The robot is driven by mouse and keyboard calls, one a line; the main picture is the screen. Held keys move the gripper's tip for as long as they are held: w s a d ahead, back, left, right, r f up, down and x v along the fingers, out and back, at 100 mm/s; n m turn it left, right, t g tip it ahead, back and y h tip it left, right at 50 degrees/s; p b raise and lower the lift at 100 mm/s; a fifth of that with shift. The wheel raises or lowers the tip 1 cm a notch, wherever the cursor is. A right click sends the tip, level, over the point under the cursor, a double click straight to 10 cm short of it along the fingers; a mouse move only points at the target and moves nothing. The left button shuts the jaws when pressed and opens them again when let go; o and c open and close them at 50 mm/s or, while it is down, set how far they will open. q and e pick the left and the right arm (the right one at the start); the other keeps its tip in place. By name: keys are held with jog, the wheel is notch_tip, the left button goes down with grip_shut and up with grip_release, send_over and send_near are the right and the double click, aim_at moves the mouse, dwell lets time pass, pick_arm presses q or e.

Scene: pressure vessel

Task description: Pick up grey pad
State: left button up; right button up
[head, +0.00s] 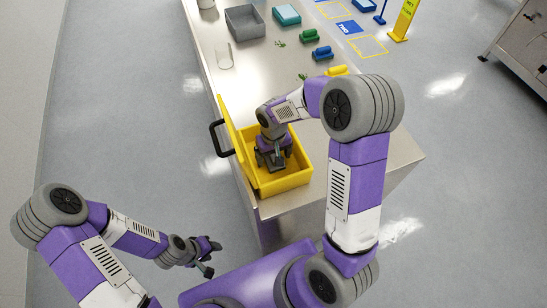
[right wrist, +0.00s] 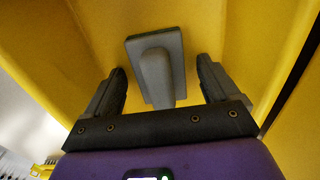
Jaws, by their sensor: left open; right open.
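The grey pad (right wrist: 157,66), a flat grey plate with a raised rounded grip, lies inside the yellow box in the right wrist view. My right gripper (right wrist: 160,88) is open, with one finger on each side of the pad's grip and gaps between. In the head view my right gripper (head: 272,160) reaches down into the yellow box (head: 291,182) and hides most of the pad. My left gripper (head: 207,257) is open and empty, low at the left, off the table.
The box's yellow lid (head: 238,143) stands open on its left side, with a black handle (head: 217,138). On the steel table (head: 252,71) beyond are a grey bin (head: 245,22), a teal box (head: 286,14), and green (head: 309,35), blue (head: 322,53) and yellow (head: 337,70) pieces.

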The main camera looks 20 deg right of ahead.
jog(key=shift+c, duration=0.3)
jog(key=c, duration=1.1)
notch_tip(320, 180, up, 10)
jog(key=shift+r+p, duration=0.1)
jog(key=shift+p, duration=0.65)
